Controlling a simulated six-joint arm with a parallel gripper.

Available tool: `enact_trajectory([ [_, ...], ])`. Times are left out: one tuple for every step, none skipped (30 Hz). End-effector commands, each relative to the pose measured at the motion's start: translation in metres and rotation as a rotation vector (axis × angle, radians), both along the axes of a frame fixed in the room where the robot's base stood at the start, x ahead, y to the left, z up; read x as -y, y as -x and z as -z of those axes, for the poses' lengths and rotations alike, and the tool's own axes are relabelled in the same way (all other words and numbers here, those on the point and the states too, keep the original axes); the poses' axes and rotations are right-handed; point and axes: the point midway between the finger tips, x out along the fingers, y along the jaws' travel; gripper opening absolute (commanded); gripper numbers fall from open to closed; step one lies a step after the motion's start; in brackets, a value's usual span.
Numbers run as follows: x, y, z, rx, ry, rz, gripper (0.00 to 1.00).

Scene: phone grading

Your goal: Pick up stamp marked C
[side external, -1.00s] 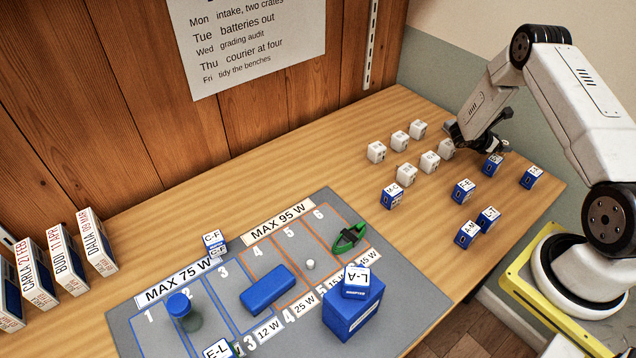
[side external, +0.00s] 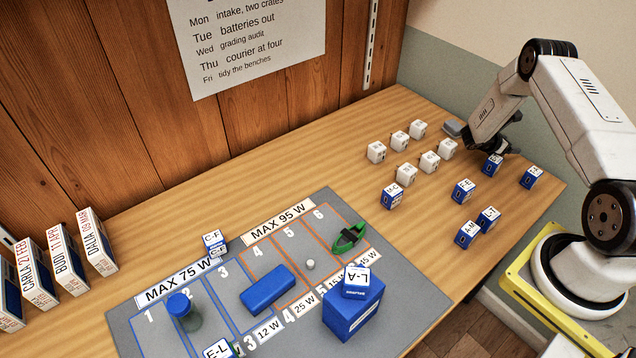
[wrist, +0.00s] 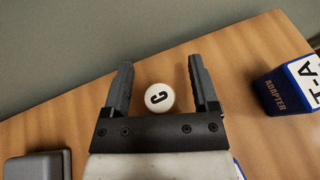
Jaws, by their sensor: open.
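The stamp marked C (wrist: 159,97) shows in the wrist view as a round white top with a black letter C. My gripper is open, and nothing is held. In the side view my gripper (side external: 503,147) is low over the far right of the bench, beside the grey block. There the stamp cannot be made out and seems hidden by my gripper.
A grey block (side external: 453,128) lies by my gripper, also at lower left in the wrist view (wrist: 38,167). Several white cubes (side external: 429,161) stand left of my gripper. Blue adapter boxes (side external: 463,190) stand in front; one is near in the wrist view (wrist: 284,91). A grey mat (side external: 130,310) lies left.

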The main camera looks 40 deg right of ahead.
Motion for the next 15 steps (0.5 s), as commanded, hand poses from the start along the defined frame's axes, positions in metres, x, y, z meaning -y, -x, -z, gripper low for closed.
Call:
enact_trajectory([
  [-0.0001,0.0,0.0,0.0,0.0,0.0,0.7],
  [-0.0001,0.0,0.0,0.0,0.0,0.0,0.6],
  [-0.0001,0.0,0.0,0.0,0.0,0.0,0.48],
  [-0.0001,0.0,0.0,0.0,0.0,0.0,0.38],
  [-0.0002,-0.0001,-0.0001,0.0,0.0,0.0,0.28],
  [-0.0002,-0.0001,-0.0001,0.0,0.0,0.0,0.16],
  [-0.0002,-0.0001,-0.0001,0.0,0.0,0.0,0.06],
  [-0.0002,-0.0001,-0.0001,0.0,0.0,0.0,0.0],
  [-0.0002,-0.0001,-0.0001,0.0,0.0,0.0,0.0],
  [-0.0001,0.0,-0.0002,0.0,0.0,0.0,0.0],
  [-0.0001,0.0,-0.0002,0.0,0.0,0.0,0.0],
  [-0.0001,0.0,-0.0002,0.0,0.0,0.0,0.0],
  [-0.0001,0.0,-0.0002,0.0,0.0,0.0,0.0],
  [-0.0001,0.0,-0.0002,0.0,0.0,0.0,0.0],
  [-0.0001,-0.0001,-0.0002,0.0,0.0,0.0,0.0],
])
